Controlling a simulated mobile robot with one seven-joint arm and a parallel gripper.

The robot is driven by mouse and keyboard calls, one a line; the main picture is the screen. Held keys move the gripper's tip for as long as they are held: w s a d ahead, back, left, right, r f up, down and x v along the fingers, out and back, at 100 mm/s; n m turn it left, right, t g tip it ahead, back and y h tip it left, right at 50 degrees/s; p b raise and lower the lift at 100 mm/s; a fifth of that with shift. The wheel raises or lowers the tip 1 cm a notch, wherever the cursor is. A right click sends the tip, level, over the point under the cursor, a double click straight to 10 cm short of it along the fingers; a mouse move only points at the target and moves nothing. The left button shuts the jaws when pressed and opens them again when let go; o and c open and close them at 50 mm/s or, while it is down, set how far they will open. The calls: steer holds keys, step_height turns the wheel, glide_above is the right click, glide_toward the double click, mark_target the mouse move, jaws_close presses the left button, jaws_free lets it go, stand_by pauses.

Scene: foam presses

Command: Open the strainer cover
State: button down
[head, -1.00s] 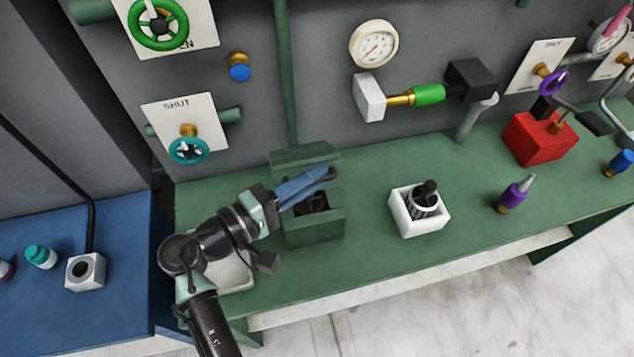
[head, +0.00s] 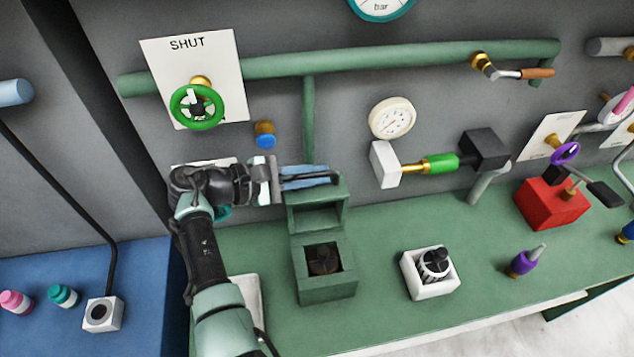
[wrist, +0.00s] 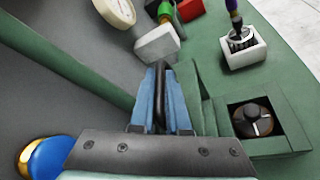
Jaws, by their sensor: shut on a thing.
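The green strainer box (head: 328,288) stands on the green bench, with its top opening uncovered and a dark round part (head: 322,260) inside. Its green cover (head: 318,216) stands raised at the back edge of the box, roughly upright. My gripper (head: 325,177), with blue fingers, is at the top of the raised cover. In the wrist view the fingers (wrist: 160,98) are closed around a dark bar, the cover handle (wrist: 160,72). The open box (wrist: 285,125) shows to the right of the fingers there.
A green pipe (head: 309,120) runs up the wall behind the cover. A blue-tipped fitting (head: 265,138) and a green handwheel (head: 197,107) are left of it. A white holder (head: 432,283) with a dark cartridge stands right of the box, with bare bench between.

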steer(key=shift+w+a+f, duration=0.15)
steer(key=shift+w+a, duration=0.1)
steer(key=shift+w, duration=0.55)
steer(key=c, duration=0.9)
jaws_free()
steer(key=shift+s, duration=0.1)
steer(key=b+v, duration=0.3)
steer(key=v, duration=1)
steer(key=shift+f, duration=0.1)
